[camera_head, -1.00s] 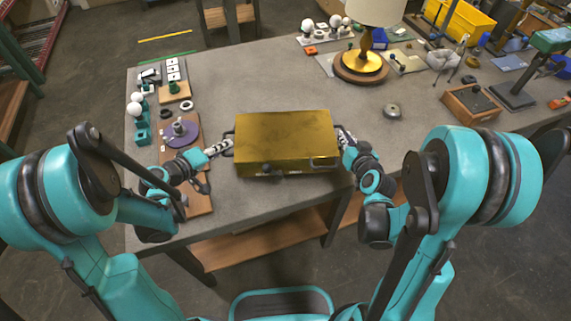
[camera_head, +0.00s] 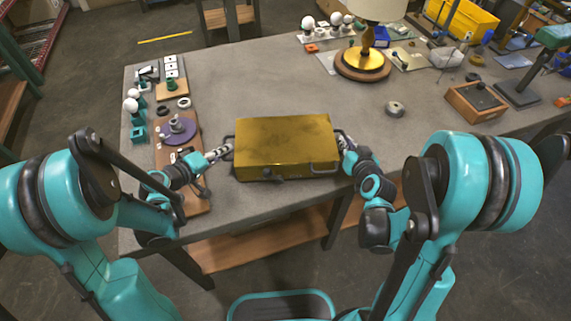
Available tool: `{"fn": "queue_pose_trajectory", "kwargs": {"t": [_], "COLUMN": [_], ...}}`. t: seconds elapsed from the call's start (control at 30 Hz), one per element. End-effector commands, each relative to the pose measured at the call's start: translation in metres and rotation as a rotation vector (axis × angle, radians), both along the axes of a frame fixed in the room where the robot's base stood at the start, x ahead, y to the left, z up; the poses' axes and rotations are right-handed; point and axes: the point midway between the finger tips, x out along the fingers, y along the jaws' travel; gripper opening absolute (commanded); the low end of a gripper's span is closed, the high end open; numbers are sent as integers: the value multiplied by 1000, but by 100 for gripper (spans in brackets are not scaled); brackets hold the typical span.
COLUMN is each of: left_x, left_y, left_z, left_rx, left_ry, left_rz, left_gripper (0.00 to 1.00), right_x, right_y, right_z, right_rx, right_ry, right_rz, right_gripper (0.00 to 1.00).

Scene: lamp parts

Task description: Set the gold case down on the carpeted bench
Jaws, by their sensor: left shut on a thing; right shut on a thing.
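The gold case (camera_head: 286,142) is a flat box with a dark handle at each end and a latch on its near side. It is level over the near part of the grey carpeted bench (camera_head: 300,88); I cannot tell whether its underside touches the surface. My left gripper (camera_head: 225,150) is shut on the handle at the case's left end. My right gripper (camera_head: 343,142) is shut on the handle at its right end. The fingertips are small and partly hidden against the handles.
A wooden board with a purple disc (camera_head: 178,131) lies left of the case, close to my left gripper. A lamp (camera_head: 364,58) stands behind, a round grey part (camera_head: 396,108) lies to the right, and a wooden tray (camera_head: 474,102) sits farther right. The bench behind the case is clear.

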Motion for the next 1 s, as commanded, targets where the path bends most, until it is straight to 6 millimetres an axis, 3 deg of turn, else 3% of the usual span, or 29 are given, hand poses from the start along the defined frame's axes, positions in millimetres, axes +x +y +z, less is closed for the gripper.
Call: {"fn": "queue_pose_trajectory", "kwargs": {"t": [0.17,0.2,0.27,0.67,1.0], "left_x": [1,1,1,-5,-54], "left_y": [1,1,1,5,45], "left_z": [-13,-11,-10,-7,21], "left_rx": [0,1,1,0,-1], "left_ry": [-1,-1,-1,0,-1], "left_rz": [4,4,3,2,7], "left_gripper": [0,17,30,30,30], "right_x": [0,0,0,0,0], "right_y": [-2,-1,-1,0,0], "right_z": [-13,-11,-10,-10,-10], "right_rx": [-2,-1,-1,0,0], "right_ry": [-2,-1,-1,0,0], "right_rz": [-4,-3,-3,-1,0], "right_gripper": [0,17,30,30,30]}}
